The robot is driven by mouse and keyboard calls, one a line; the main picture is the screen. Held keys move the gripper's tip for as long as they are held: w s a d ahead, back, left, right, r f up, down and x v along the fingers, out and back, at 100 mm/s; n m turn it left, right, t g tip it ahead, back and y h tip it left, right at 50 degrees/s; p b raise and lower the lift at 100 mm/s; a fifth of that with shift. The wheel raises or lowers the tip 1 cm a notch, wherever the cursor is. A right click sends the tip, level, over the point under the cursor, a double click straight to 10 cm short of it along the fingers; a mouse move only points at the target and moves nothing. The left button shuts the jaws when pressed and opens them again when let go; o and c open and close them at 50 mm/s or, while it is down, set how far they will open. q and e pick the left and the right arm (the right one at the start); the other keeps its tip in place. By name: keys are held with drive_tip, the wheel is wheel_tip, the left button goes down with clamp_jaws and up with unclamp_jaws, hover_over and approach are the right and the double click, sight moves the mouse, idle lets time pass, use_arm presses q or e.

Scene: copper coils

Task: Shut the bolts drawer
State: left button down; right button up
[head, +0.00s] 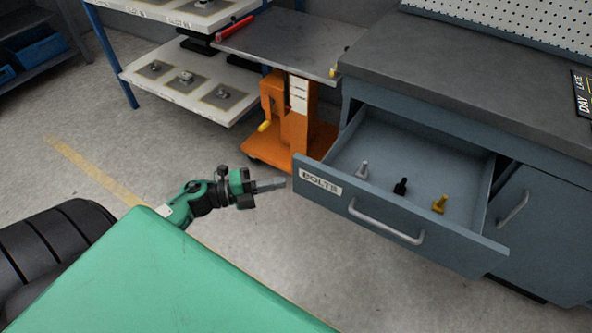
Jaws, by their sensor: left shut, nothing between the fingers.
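The bolts drawer (387,225) is pulled well out of the grey-blue workbench. Its front carries a label reading BOLTS (321,182) and a metal bar handle (385,222). Inside lie a silver bolt (363,170), a black bolt (401,187) and a yellow bolt (439,204). My left gripper (284,184) is shut and empty. Its fingertips point right, close to the left end of the drawer front; I cannot tell whether they touch it. My right gripper is not in view.
A closed cabinet door with a handle (513,208) is to the right. An orange lift cart (296,120) stands behind the drawer's left side. Shelves (190,85) stand at the back left. The floor before the drawer is clear.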

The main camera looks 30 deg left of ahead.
sight(311, 168)
use_arm(q)
drive_tip(key=w, duration=0.2)
drive_tip(key=w+d, duration=0.1)
drive_tip(key=w, duration=0.1)
drive_tip(key=w+d, duration=0.1)
drive_tip(key=w, duration=0.1)
drive_tip(key=shift+w+d, duration=0.15)
drive_tip(key=shift+w, duration=0.1)
